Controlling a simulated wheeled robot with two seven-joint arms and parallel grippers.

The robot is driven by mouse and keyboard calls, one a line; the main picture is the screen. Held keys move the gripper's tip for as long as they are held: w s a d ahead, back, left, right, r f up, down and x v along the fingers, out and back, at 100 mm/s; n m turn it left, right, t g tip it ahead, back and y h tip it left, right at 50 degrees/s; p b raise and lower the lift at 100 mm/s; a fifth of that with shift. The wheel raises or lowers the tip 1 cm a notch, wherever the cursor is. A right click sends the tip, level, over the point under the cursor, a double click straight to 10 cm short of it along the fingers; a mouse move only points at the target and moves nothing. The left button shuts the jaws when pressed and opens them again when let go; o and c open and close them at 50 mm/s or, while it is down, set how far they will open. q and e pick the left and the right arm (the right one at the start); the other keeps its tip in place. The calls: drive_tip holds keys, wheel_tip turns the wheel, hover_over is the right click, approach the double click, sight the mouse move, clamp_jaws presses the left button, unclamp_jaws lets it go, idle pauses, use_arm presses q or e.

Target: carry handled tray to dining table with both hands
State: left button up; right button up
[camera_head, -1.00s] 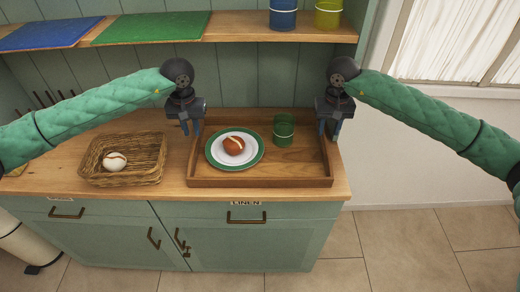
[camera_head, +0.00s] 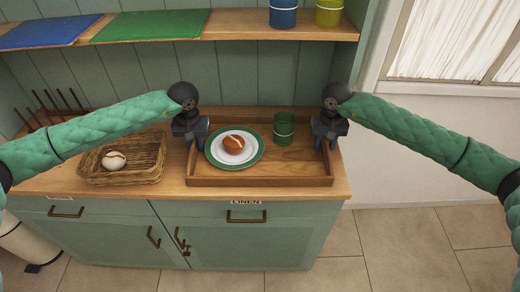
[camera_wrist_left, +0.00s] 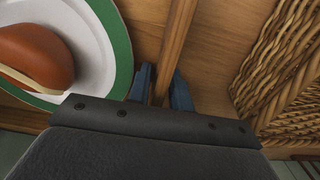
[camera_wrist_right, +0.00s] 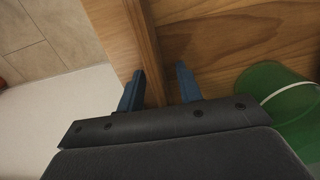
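The wooden tray (camera_head: 215,181) lies on the counter, holding a green-rimmed plate (camera_head: 216,159) with a reddish-brown bread-like item (camera_head: 234,143) on it, and a green cup (camera_head: 284,128). My left gripper (camera_head: 191,146) is at the tray's left side; in the left wrist view its fingers (camera_wrist_left: 162,78) sit close on both sides of the side wall (camera_wrist_left: 180,25). My right gripper (camera_head: 327,146) is at the right side; in the right wrist view its fingers (camera_wrist_right: 160,80) straddle the wall (camera_wrist_right: 140,30), with a gap on the inner side. The tray's handles are not clearly visible.
A wicker basket (camera_head: 150,177) with a whitish round item (camera_head: 114,160) stands close left of the tray. A shelf (camera_head: 240,27) with blue and green mats and two cups hangs behind. The floor right of the cabinet (camera_head: 400,250) is clear.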

use_arm(q)
drive_tip(key=shift+c, duration=0.4)
use_arm(e)
drive_tip(key=shift+c, duration=0.3)
use_arm(q)
drive_tip(key=c, duration=0.4)
use_arm(e)
drive_tip(key=c, duration=0.3)
use_arm(q)
clamp_jaws()
use_arm(e)
clamp_jaws()
use_arm(q)
drive_tip(key=shift+w+r, duration=0.1)
use_arm(e)
drive_tip(key=shift+w+r, duration=0.1)
